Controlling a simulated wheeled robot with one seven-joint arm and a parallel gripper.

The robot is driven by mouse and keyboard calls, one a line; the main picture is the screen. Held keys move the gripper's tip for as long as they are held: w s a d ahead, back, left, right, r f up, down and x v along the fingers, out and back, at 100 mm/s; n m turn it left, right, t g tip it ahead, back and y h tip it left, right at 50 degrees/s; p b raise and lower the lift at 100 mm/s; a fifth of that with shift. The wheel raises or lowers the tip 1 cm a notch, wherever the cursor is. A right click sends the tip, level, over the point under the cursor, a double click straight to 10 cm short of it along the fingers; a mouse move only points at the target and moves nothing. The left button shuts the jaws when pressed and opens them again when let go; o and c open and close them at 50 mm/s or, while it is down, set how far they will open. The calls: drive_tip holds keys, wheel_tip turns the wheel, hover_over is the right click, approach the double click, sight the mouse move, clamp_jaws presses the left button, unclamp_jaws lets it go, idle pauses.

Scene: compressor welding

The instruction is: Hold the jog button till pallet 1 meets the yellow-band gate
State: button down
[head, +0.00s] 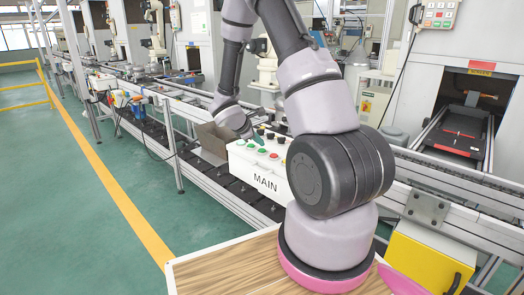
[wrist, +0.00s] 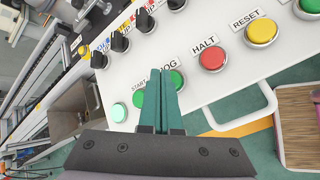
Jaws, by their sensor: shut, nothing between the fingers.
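The white control panel marked MAIN (head: 265,183) stands beside the conveyor in the head view. In the wrist view, the green JOG button (wrist: 177,80) sits left of the red HALT button (wrist: 212,57) and is partly covered by my fingers. The green START button (wrist: 138,99) is on the other side of the fingers. My gripper (wrist: 158,70) is shut and empty, its green fingertips over the panel by the JOG label. I cannot tell whether it touches a button. In the head view my gripper (head: 243,128) is just above the panel. I cannot pick out pallet 1 or the yellow-band gate.
A yellow RESET button (wrist: 261,32), a pale green button (wrist: 119,112) and several black selector knobs (wrist: 120,42) crowd the panel. A yellow box (head: 425,262) and wooden tabletop (head: 225,272) are in front. The green floor at left is clear.

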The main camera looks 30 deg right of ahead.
drive_tip(key=shift+f, duration=0.35)
drive_tip(key=shift+f, duration=0.45)
idle(0.5)
drive_tip(key=shift+r, duration=0.1)
idle(1.5)
drive_tip(key=shift+r, duration=0.8)
drive_tip(key=shift+r, duration=0.1)
drive_tip(key=shift+r, duration=2.4)
